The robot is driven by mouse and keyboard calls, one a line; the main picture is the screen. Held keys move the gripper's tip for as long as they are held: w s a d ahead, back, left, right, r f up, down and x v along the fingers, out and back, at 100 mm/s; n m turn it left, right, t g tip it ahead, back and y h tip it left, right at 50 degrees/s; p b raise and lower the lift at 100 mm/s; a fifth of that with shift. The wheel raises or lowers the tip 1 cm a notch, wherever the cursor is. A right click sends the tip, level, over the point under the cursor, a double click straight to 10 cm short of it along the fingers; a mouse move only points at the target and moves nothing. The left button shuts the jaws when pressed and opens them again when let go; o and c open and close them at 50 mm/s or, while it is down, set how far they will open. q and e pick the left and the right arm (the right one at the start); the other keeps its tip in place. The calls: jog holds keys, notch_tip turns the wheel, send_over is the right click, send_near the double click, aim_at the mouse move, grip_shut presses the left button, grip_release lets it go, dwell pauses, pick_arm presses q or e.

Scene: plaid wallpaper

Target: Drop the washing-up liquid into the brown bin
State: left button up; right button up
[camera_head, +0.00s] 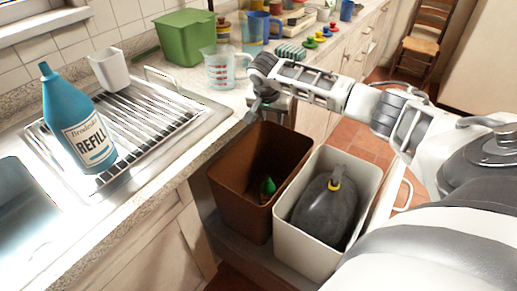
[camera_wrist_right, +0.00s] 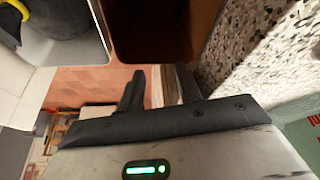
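Part of the brown bin (camera_wrist_right: 165,25) shows at the top of the right wrist view. A blue bottle with a REFILL label (camera_head: 76,122) stands on the drainer. My right gripper (camera_head: 257,108) is at the far edge of the brown bin, near the counter edge. In the right wrist view its fingers (camera_wrist_right: 160,88) are apart with nothing between them. My left gripper is not visible.
A white bin (camera_head: 283,235) holding a dark bag with a yellow tie (camera_head: 325,205) stands right of the brown bin. On the counter are a wire drainer (camera_head: 140,112) with a white cup (camera_head: 109,69), a green tub (camera_head: 186,37) and a measuring jug (camera_head: 219,68) close to my right arm.

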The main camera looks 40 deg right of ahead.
jog(key=shift+w+a+r, duration=0.15)
jog(key=shift+w+a, duration=0.1)
jog(key=shift+a, duration=0.05)
jog(key=v, duration=1.5)
jog(key=shift+s+d+r, duration=0.25)
jog(key=shift+s+r, duration=0.05)
